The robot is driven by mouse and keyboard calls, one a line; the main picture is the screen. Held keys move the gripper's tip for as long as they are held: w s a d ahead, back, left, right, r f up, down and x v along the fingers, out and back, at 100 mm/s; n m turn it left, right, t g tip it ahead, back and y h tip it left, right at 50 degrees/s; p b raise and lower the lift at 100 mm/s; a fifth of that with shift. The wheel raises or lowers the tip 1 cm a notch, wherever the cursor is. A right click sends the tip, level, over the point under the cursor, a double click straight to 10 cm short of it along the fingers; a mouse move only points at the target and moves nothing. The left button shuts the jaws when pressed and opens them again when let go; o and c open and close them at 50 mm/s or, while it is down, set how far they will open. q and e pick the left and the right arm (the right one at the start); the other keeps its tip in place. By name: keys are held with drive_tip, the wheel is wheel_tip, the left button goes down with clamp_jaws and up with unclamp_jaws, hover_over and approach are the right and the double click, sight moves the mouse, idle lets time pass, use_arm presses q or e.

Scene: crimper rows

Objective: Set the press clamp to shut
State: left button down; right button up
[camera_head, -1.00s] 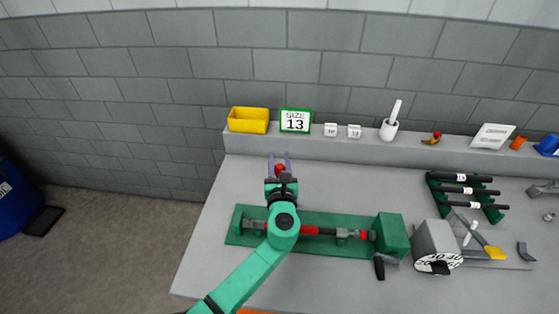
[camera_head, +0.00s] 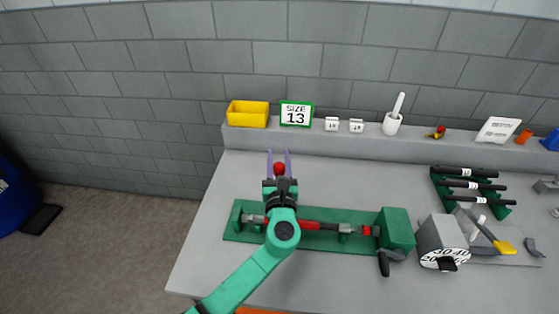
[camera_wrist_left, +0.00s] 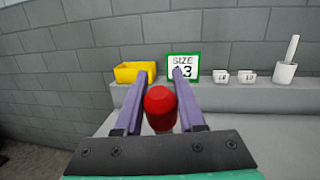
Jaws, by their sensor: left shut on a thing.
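A long green fixture (camera_head: 365,247) lies on the grey bench with a red and grey rod (camera_head: 320,226) along it, a green end block (camera_head: 397,229) and a dark crank handle (camera_head: 384,264). I take it for the press clamp. My left arm crosses over its left part and hides some of it. My left gripper (camera_head: 279,157) points to the back wall, just behind the fixture. It is shut on a red knob (camera_head: 279,168), which also shows between the purple fingers in the left wrist view (camera_wrist_left: 160,108). What the knob joins is hidden. My right gripper is not in view.
A ledge behind holds a yellow bin (camera_head: 247,114), a green-framed "SIZE 13" sign (camera_head: 296,114), small white blocks and a mortar (camera_head: 391,124). To the right stand a grey block with a dial (camera_head: 443,242) and a rack of black rods (camera_head: 470,185). The bench's left front is clear.

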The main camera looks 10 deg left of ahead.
use_arm(q)
drive_tip(key=s+f+t+y+b, duration=0.1)
drive_tip(key=s+b, duration=0.3)
drive_tip(key=b, duration=0.4)
drive_tip(key=s+f+n+t+b, duration=0.1)
drive_tip(key=s+t+b, duration=0.3)
drive_tip(key=b, duration=0.5)
drive_tip(key=shift+s+f+t+y, duration=0.35)
drive_tip(key=shift+s+f, duration=0.2)
drive_tip(key=shift+f, duration=0.3)
drive_tip(key=c, duration=0.5)
unclamp_jaws()
drive_tip(key=s+d+b, duration=0.1)
drive_tip(key=s+b, duration=0.1)
drive_tip(key=s, duration=0.5)
drive_tip(key=s+d+f+b, duration=0.1)
drive_tip(key=s, duration=0.6)
drive_tip(key=shift+d+f+b, duration=0.3)
drive_tip(key=shift+d+b, duration=0.1)
